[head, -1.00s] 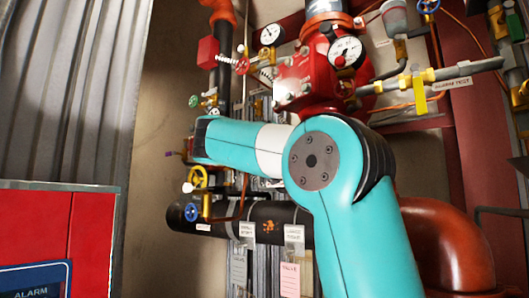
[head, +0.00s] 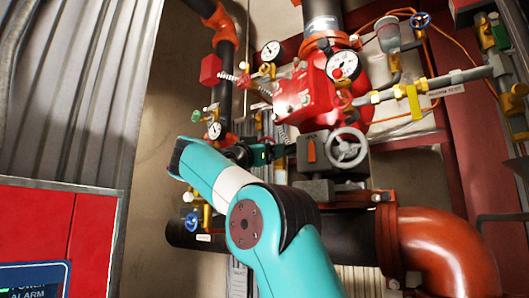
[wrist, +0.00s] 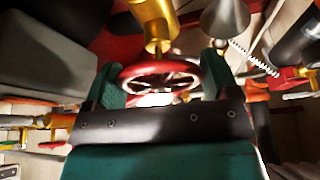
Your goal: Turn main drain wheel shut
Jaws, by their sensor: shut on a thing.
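A red handwheel (wrist: 130,75) on a brass-yellow stem (wrist: 155,22) fills the space between the fingers in the wrist view. My gripper (wrist: 160,78) is shut on this wheel, with one dark green finger on each side of its rim. In the head view my gripper (head: 262,153) reaches right from my teal wrist, left of the grey valve body. The gripped wheel cannot be made out there. No label on it can be read.
A grey handwheel (head: 346,148) stands right of my gripper, below the red valve body (head: 305,92) and gauge (head: 343,66). An orange pipe elbow (head: 435,245) is at lower right. A blue wheel (head: 192,222) lies below my arm. A red cabinet (head: 55,230) stands at left.

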